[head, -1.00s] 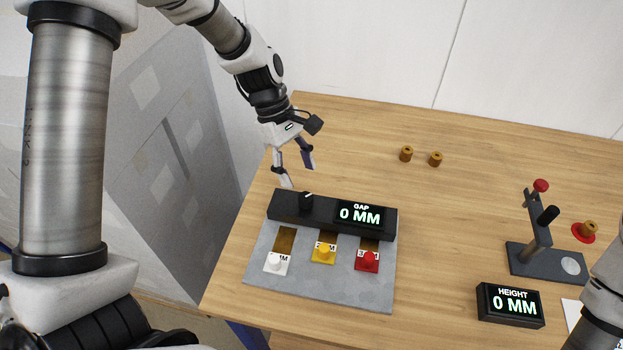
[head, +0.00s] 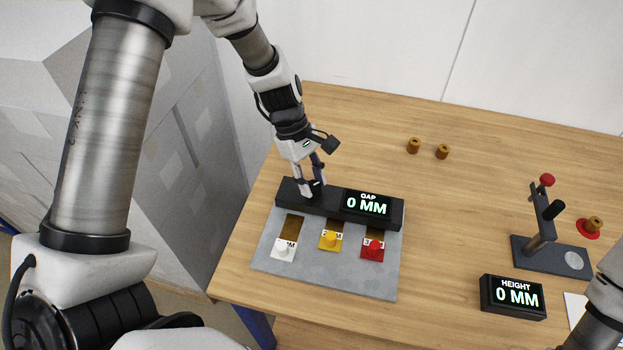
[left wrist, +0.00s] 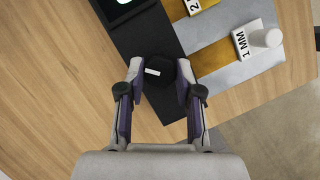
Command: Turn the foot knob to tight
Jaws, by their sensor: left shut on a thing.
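The foot knob (left wrist: 161,70) is a black knob with a white mark, on the left part of the black bar (head: 335,207). My left gripper (head: 313,190) reaches down over the bar from behind, with one finger on each side of the knob; it is shut on it. In the left wrist view the fingertips (left wrist: 160,84) flank the knob, and the white mark lies across between them. In the head view the fingers mostly hide the knob. The GAP display (head: 367,204) on the bar reads 0 MM. My right gripper is out of view.
A grey plate (head: 320,276) in front of the bar carries white (head: 283,250), yellow (head: 330,240) and red (head: 373,250) knobs. A HEIGHT display (head: 513,297) and a lever press (head: 545,245) stand right. Two brass pieces (head: 414,146) lie behind on open wooden table.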

